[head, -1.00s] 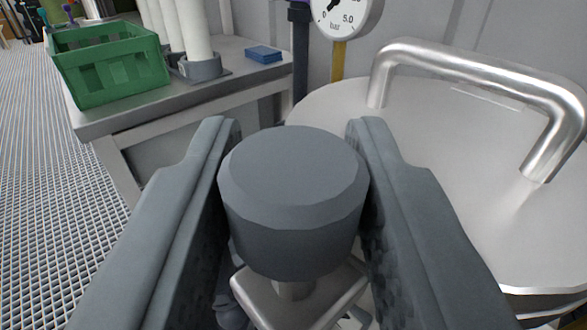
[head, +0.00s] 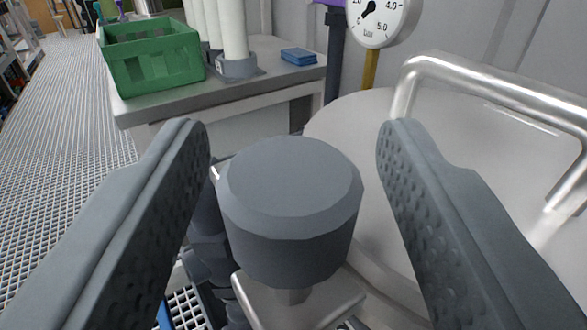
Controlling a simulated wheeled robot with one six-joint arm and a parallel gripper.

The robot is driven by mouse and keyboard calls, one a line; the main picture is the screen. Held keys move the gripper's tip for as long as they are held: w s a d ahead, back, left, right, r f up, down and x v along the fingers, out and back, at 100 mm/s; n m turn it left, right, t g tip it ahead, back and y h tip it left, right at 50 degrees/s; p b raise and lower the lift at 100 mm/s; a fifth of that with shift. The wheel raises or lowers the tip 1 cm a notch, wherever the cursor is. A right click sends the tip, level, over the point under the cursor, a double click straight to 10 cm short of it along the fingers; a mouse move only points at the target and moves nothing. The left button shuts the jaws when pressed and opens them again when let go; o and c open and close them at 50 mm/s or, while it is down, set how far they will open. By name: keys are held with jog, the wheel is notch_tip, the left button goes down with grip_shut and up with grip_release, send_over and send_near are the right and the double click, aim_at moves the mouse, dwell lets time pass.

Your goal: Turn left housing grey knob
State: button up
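The grey knob (head: 290,205) is a faceted round cap on a short stem above a metal bracket (head: 318,306), in the middle of the head view. My gripper (head: 292,140) is open, with one finger on each side of the knob. A gap shows between each finger and the knob, so neither touches it. The metal vessel lid (head: 350,125) lies behind and to the right of the knob, with a bent metal handle (head: 480,75) on top. The lower stem is partly hidden by the knob.
A pressure gauge (head: 383,15) on a yellow stem stands behind the lid. At the back left, a bench (head: 270,85) carries a green crate (head: 150,58), white tubes (head: 232,30) in a grey holder and a blue block (head: 299,56). Grating floor (head: 60,130) is open at left.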

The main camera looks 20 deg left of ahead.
jog(key=v, duration=1.7)
jog(key=shift+s, duration=0.2)
dwell(0.9)
